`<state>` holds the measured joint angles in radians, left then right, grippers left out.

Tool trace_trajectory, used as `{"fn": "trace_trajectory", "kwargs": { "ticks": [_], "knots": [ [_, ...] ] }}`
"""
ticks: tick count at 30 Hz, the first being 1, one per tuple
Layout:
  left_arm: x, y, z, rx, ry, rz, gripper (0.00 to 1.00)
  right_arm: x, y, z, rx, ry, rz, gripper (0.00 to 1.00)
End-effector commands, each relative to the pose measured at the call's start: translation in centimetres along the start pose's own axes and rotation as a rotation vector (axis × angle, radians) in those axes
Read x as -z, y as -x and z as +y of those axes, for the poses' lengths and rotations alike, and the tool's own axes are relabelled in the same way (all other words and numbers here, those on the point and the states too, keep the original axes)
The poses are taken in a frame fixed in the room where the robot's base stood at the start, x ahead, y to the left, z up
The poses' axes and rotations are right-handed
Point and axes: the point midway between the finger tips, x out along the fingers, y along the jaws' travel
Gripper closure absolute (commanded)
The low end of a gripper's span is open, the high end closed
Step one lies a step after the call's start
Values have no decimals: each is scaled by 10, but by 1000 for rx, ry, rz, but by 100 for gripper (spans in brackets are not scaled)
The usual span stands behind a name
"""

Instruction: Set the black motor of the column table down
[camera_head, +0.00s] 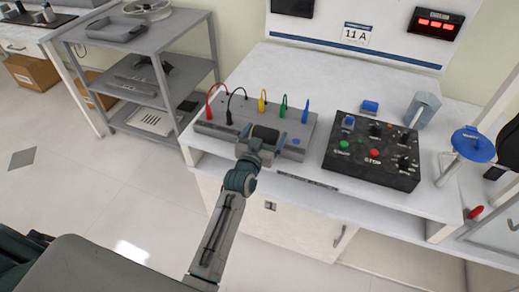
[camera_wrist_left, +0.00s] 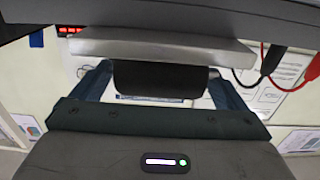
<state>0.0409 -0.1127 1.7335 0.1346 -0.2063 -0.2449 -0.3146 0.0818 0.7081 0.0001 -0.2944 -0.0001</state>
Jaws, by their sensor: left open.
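The black motor (camera_head: 265,133), a short dark cylinder, is at the front middle of the grey chassis (camera_head: 213,128) on the white bench. My left gripper (camera_head: 263,143) is at the chassis's front edge with its fingers around the motor. In the left wrist view the motor (camera_wrist_left: 160,80) lies between the two spread fingers (camera_wrist_left: 162,92), under a light grey part. The fingers are open, and I cannot tell whether either touches the motor. What supports the motor is partly hidden by the gripper. My right gripper is not in view.
Red, black, yellow, green and blue plugs (camera_head: 263,101) stand along the chassis's back. A black control box (camera_head: 372,150) with buttons is to its right. A grey hexagonal piece (camera_head: 422,109) and a blue disc (camera_head: 473,143) stand farther right. A grey shelf rack (camera_head: 150,85) is at left.

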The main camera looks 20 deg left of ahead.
Motion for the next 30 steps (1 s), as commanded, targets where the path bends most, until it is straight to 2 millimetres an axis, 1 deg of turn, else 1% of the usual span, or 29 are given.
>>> {"fn": "trace_trajectory", "kwargs": {
  "ticks": [1, 9, 12, 16, 21, 28, 30],
  "knots": [
    [-4, 11, 0, 0, 1, -3, 6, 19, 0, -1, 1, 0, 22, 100],
    [-9, 50, 8, 0, 2, -3, 6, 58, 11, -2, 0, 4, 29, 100],
    [-9, 71, 8, 0, 1, -4, 6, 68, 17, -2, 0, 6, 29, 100],
    [-8, 89, 8, 0, 1, -4, 6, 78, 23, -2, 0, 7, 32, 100],
    [-7, 100, 9, 0, 1, -3, 6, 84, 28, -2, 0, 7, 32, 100],
    [-6, 101, 9, 0, 0, -3, 6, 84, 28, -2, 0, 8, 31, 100],
    [-13, 101, 9, -3, 0, -17, 6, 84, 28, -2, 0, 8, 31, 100]
  ]
}}
